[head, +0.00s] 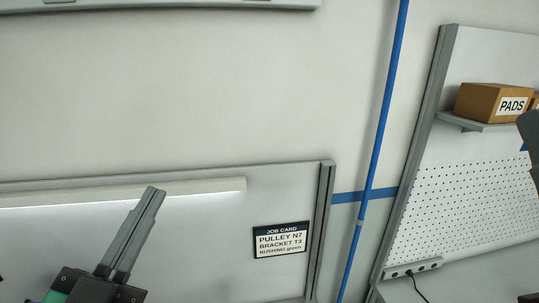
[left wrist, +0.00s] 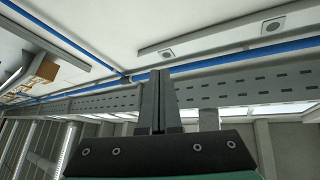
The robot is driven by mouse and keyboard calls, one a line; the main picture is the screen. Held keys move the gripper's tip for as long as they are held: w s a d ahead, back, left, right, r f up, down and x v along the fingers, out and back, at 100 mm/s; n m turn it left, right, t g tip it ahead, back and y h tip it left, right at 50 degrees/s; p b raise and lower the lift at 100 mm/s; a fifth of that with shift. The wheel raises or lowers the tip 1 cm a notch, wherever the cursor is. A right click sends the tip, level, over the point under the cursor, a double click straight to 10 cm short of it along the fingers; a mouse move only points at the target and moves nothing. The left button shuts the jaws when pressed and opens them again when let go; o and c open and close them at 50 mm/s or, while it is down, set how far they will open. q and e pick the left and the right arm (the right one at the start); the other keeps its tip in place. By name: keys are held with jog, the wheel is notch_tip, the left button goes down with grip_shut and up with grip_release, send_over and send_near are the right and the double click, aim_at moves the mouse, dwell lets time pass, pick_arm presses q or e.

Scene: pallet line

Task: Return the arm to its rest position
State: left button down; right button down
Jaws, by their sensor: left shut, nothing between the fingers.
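My left gripper (head: 152,192) rises from the lower left of the head view, in front of the panel with the light bar. Its two grey fingers lie together, pointing up, with nothing between them. In the left wrist view the same shut fingers (left wrist: 160,78) stand above the dark gripper body and point up at the ceiling. A dark grey shape is cut off at the right edge of the head view; I cannot tell what it is. No right gripper fingers can be made out.
A job card (head: 281,240) hangs on the lower panel. A blue pipe (head: 380,130) runs down the wall. At the right, a carton marked PADS (head: 485,103) sits on a shelf above a pegboard (head: 465,205). The left wrist view shows a slotted overhead beam (left wrist: 235,90) and blue pipes.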

pick_arm(q)
jog(key=s+a+r+n+t+y, duration=0.2)
jog(key=s+r+n+t+y, duration=0.2)
jog(key=s+r+n, duration=0.3)
jog(key=shift+s+a+r+n, duration=0.25)
jog(key=shift+s+r, duration=0.95)
jog(key=shift+r, duration=1.65)
